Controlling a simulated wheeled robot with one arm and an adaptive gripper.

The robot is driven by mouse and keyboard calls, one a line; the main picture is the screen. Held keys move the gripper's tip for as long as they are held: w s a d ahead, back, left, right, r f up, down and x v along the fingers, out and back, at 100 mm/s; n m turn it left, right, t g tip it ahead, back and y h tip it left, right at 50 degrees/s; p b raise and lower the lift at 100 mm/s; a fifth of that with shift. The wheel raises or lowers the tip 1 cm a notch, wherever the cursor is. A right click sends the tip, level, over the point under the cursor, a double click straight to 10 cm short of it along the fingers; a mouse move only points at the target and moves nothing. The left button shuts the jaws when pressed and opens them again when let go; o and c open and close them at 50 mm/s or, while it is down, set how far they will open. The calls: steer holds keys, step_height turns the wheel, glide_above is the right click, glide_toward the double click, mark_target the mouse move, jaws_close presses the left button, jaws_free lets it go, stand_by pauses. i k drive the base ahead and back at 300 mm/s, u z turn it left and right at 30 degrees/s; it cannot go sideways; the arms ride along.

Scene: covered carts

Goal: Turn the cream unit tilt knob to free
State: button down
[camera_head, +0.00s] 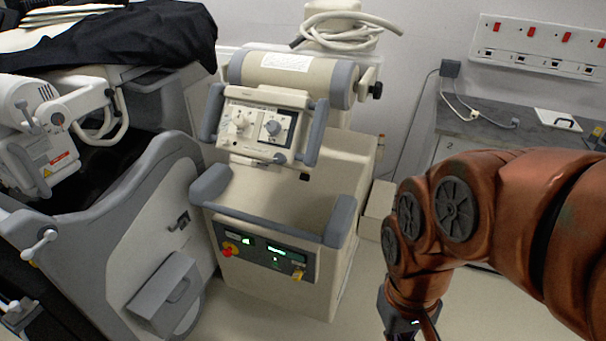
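The cream unit (290,180) stands in the middle, with a grey-trimmed cylinder head (300,78) on top. Its tilted control panel carries a white knob (239,122) and a grey knob (273,128). A black side knob (376,90) sticks out at the right of the head. The labels are too small to read, so I cannot tell which knob is the tilt knob or how it is set. My gripper (405,328) is at the bottom edge, right of the unit and apart from it. Its fingertips are cut off by the frame.
A second unit (160,200) with a grey shell stands close on the left, under a black cover (150,38). A grey worktop (490,130) and a wall socket strip (540,48) are at the right. Floor is clear between the cream unit and my arm.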

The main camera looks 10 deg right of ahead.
mark_target(376, 90)
steer(key=u, duration=0.1)
steer(key=k, duration=1.05)
steer(key=z, duration=1.1)
steer(key=i, duration=1.65)
steer(key=z, duration=0.15)
